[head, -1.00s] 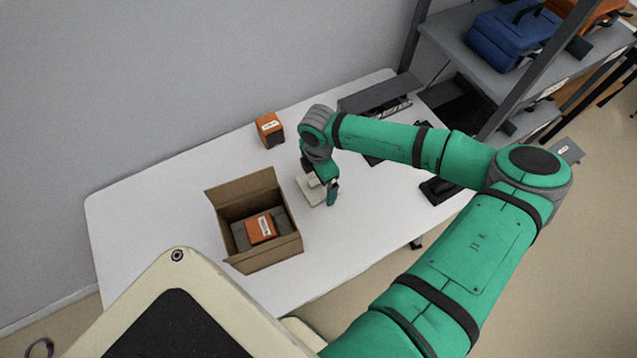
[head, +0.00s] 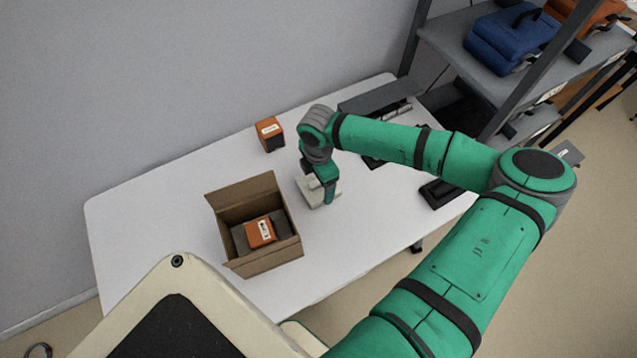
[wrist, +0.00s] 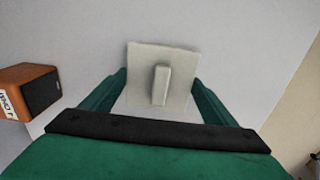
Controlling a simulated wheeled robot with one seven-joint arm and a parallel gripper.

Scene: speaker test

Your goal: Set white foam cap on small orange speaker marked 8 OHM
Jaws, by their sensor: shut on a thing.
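The white foam cap (head: 307,190) is a pale square slab with a raised block in its middle. My gripper (head: 325,192) is over it, right of the cardboard box, and is shut on it. In the wrist view the cap (wrist: 175,58) lies between my two fingers (wrist: 160,95). I cannot tell whether the cap touches the table. One orange speaker (head: 261,232) sits in grey foam in the open box, with a white label on top. Another orange speaker (head: 267,130) stands on the table near the wall. The labels are too small to read for certain.
The open cardboard box (head: 266,262) stands on the white table (head: 150,215), its back flap raised. A dark grey unit (head: 375,97) and black items (head: 440,192) lie to the right. Shelves with a blue case (head: 507,42) stand behind. The table's left side is clear.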

